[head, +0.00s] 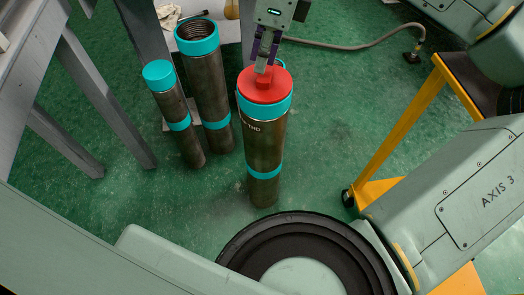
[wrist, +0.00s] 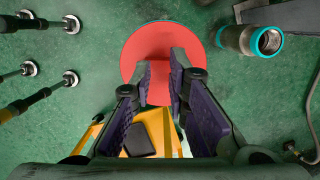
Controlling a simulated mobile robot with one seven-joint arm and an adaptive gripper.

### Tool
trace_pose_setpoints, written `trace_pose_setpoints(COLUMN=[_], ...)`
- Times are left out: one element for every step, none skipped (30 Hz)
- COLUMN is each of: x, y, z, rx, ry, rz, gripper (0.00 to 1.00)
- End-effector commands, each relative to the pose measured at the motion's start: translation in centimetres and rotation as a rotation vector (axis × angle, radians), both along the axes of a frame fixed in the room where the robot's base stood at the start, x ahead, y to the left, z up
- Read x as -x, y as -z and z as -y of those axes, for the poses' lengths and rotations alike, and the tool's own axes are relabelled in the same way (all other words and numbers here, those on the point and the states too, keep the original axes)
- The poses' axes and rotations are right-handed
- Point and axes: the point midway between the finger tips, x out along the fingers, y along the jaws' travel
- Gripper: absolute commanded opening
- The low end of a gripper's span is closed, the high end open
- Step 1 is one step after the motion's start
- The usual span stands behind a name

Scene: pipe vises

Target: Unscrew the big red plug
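The big red plug (head: 268,94) sits on top of an upright, dark metal pipe (head: 264,150) with teal bands. A small raised red block (head: 263,83) stands at the plug's middle. In the wrist view the plug (wrist: 137,48) is a red disc beyond the fingers. My gripper (head: 263,69) points down at the plug, its fingertips at the raised block. In the wrist view my gripper (wrist: 161,78) has its purple-padded fingers a little apart, with red between them. The fingers partly hide the block, so I cannot tell whether they touch it.
Two more pipes stand to the left: a short one with a teal cap (head: 159,74) and a taller open one (head: 197,40). The open one also shows in the wrist view (wrist: 234,38). A yellow-framed cart (head: 404,128) stands on the right. Green floor separates them.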

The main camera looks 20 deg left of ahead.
Motion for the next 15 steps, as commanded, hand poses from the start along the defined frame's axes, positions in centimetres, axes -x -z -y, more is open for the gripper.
trace_pose_setpoints(x=[-0.01, -0.02, -0.04, -0.05, -0.06, -0.06, -0.06, -0.07, -0.06, -0.07, -0.08, -0.09, -0.11, -0.13, -0.16], y=[0.18, 0.23, 0.28, 0.29, 0.27, 0.25, 0.23, 0.18, 0.13, 0.10, 0.09, 0.11, 0.14, 0.20, 0.26], z=[0.03, 0.02, 0.00, 0.00, -0.02, -0.08, -0.10, -0.12, -0.13, -0.13, -0.14, -0.15, -0.16, -0.16, -0.17], rx=[0.002, 0.002, 0.002, 0.002, 0.003, 0.001, 0.001, 0.002, 0.002, 0.001, 0.001, 0.001, 0.001, 0.001, 0.002], ry=[0.045, 0.084, 0.142, 0.186, 0.228, 0.278, 0.311, 0.338, 0.366, 0.380, 0.394, 0.418, 0.445, 0.479, 0.533], rz=[0.002, 0.003, 0.004, 0.004, 0.004, 0.003, 0.003, 0.003, 0.002, 0.002, 0.001, 0.002, 0.003, 0.003, 0.005], gripper=[0.15, 0.15, 0.15, 0.15, 0.15, 0.15, 0.15, 0.15, 0.15, 0.15, 0.15, 0.15, 0.15, 0.15, 0.15])
